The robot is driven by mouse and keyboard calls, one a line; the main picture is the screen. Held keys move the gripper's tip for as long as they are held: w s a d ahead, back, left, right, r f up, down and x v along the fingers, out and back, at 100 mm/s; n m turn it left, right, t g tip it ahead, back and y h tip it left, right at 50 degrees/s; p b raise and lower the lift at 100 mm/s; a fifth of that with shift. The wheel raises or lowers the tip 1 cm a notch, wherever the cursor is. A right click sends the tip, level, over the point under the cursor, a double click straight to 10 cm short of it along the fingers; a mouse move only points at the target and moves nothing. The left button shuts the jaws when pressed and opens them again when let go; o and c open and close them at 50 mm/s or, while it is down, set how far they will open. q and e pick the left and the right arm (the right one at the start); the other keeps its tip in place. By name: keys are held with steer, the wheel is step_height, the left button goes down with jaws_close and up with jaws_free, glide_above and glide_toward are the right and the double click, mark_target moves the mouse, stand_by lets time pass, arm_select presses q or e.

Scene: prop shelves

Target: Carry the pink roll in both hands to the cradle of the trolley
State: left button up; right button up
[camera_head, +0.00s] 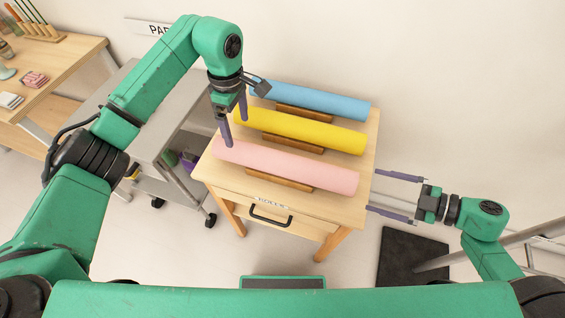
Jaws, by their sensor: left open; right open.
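The pink roll (285,167) lies across the front of a wooden table (340,209), in front of a yellow roll (300,130) and a blue roll (318,100). Each roll rests on a brown holder. My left gripper (234,128) is open, pointing down at the left ends of the pink and yellow rolls. I cannot tell if it touches either. My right gripper (397,196) is open and empty, off the table's right edge, its fingers pointing left near the pink roll's right end. A grey trolley (155,142) stands left of the table, partly hidden by my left arm.
A wooden desk (60,75) with pencils and small items is at the far left. A black mat (410,258) lies on the floor at the right, near a metal frame (530,235). The table front has a drawer with a black handle (270,217).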

mark_target(337, 179)
arm_select(q)
steer(key=f, duration=1.1)
steer(key=shift+s+f, duration=0.2)
steer(key=shift+f, duration=0.2)
arm_select(e)
steer(key=x, duration=1.2)
arm_select(q)
jaws_close()
arm_select(e)
jaws_close()
arm_select(q)
steer(key=shift+r, duration=0.15)
arm_select(e)
steer(key=shift+r, duration=0.15)
